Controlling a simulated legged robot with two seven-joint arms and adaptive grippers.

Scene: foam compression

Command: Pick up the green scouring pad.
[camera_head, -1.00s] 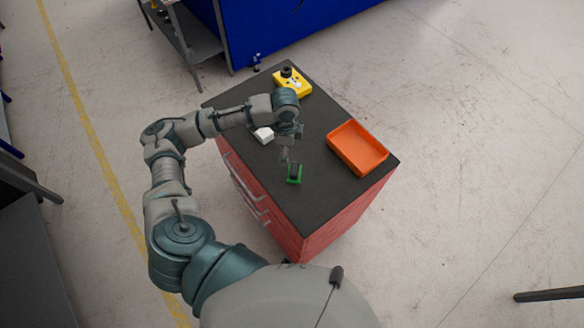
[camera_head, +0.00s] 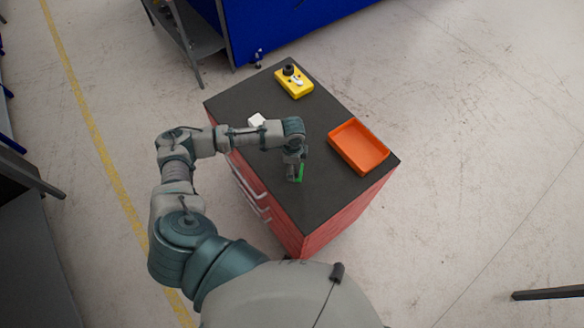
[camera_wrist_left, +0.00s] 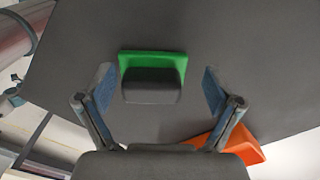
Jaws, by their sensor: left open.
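The green scouring pad (camera_head: 301,172) lies near the front of the dark cabinet top (camera_head: 270,185), partly hidden by my left gripper (camera_head: 294,173). In the left wrist view the green pad (camera_wrist_left: 152,60) shows with a dark grey rounded block (camera_wrist_left: 152,85) on or against it. My left gripper (camera_wrist_left: 158,78) is open, one finger to each side of the pad and block, with visible gaps on both sides. It holds nothing. How high the fingertips are above the top is hard to tell. My right gripper is not in view.
An orange tray (camera_head: 386,160) stands to the right on the cabinet top, and its corner shows near the right finger in the wrist view. A small white block (camera_head: 257,120) lies behind my left forearm. A yellow box (camera_head: 295,84) with a black knob stands at the back.

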